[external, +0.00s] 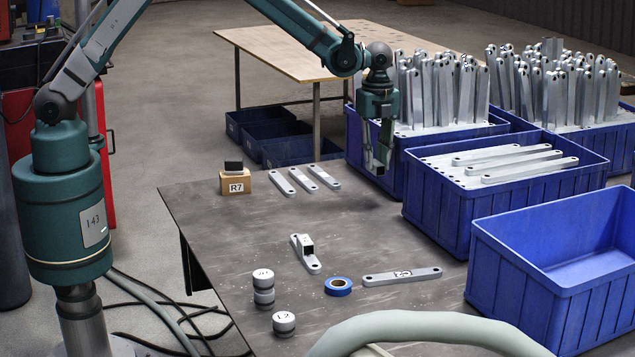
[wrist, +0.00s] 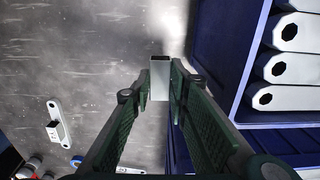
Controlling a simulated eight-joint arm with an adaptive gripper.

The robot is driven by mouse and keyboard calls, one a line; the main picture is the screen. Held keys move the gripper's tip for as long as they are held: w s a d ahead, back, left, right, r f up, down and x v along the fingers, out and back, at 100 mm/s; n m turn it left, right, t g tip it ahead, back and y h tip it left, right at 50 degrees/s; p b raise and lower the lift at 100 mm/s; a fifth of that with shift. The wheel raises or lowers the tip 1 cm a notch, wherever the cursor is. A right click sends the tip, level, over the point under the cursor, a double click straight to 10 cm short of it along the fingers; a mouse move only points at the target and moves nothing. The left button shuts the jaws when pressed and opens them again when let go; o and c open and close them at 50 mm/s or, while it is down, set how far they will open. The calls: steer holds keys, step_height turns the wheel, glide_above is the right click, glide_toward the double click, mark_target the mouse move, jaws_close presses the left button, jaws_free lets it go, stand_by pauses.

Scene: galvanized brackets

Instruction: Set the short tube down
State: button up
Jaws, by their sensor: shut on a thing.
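My gripper (external: 377,168) hangs over the far right part of the dark table (external: 235,262), close to the blue crates. In the wrist view its two fingers (wrist: 160,82) are shut on a short pale square tube (wrist: 159,90), with a dark top end showing between the fingertips. In the external view the held tube is mostly hidden by the fingers, and its height above the table is hard to tell. Another short square piece with a dark open end (external: 307,245) sits on a flat bracket (external: 312,264) mid-table; it also shows in the wrist view (wrist: 53,129).
Three flat brackets (external: 304,180) lie beside a wooden block marked R7 (external: 234,184). Blue tape (external: 338,286), a labelled bracket (external: 402,276) and several round weights (external: 284,322) lie nearer. A bracket-filled blue crate (external: 425,196) stands close right; an empty crate (external: 515,285) is nearer.

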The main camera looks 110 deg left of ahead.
steer(key=shift+f+b, duration=0.55)
steer(key=shift+f, duration=2.5)
steer(key=shift+f+b, duration=0.4)
steer(key=shift+f, duration=1.5)
steer(key=shift+f, duration=0.2)
steer(key=o, duration=0.9)
steer(key=shift+r, duration=0.25)
step_height(320, 180, up, 12)
steer(key=shift+p, duration=1)
